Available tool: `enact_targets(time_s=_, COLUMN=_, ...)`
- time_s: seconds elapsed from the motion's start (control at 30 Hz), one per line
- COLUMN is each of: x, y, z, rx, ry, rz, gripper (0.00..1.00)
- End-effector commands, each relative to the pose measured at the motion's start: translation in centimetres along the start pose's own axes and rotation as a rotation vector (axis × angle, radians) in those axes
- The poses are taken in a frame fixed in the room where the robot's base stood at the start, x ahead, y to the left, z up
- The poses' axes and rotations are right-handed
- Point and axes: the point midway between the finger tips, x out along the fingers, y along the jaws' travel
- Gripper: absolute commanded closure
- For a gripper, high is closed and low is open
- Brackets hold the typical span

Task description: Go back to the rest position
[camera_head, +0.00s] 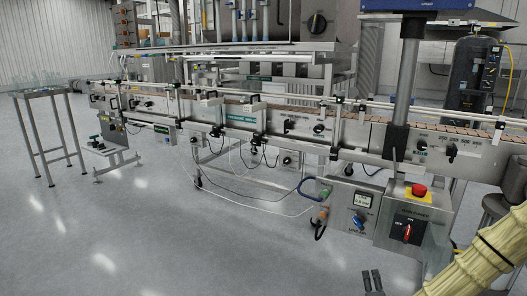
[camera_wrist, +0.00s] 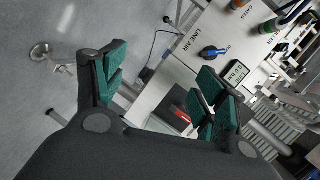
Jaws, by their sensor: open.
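My gripper (camera_wrist: 160,80) is open in the wrist view, its green-padded fingers wide apart with nothing between the pads. Behind the fingers is the pale control panel with the blue line air knob (camera_wrist: 212,52) and a small gauge display (camera_wrist: 238,72). A red part (camera_wrist: 182,116) on a dark face shows low between the fingers. In the head view, two small dark shapes at the bottom edge look like my fingertips, apart from the machine. My beige-sleeved arm fills the lower right corner. The blue knob (camera_head: 359,220) sits under the gauge (camera_head: 363,200).
The conveyor (camera_head: 250,116) runs across the head view. A control box with a red emergency button (camera_head: 419,190) and red rotary switch (camera_head: 407,231) hangs at right. Hoses and cables hang below the conveyor. A small table (camera_head: 41,94) stands at left. The grey floor in front is clear.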

Motion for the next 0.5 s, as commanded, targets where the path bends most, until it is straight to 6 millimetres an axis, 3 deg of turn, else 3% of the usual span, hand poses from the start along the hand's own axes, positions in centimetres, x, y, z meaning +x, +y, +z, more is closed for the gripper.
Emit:
enact_targets(time_s=0.03, x=-1.1, y=1.7, z=2.1, rx=-0.069, ry=-0.06, rz=0.042, gripper=0.29)
enact_targets(time_s=0.2, x=-5.1, y=7.6, z=7.3, rx=-0.294, ry=-0.252, rz=0.175, gripper=0.29)
enact_targets(time_s=0.5, x=-14.9, y=17.8, z=12.7, rx=-0.688, ry=-0.602, rz=0.383, gripper=0.29)
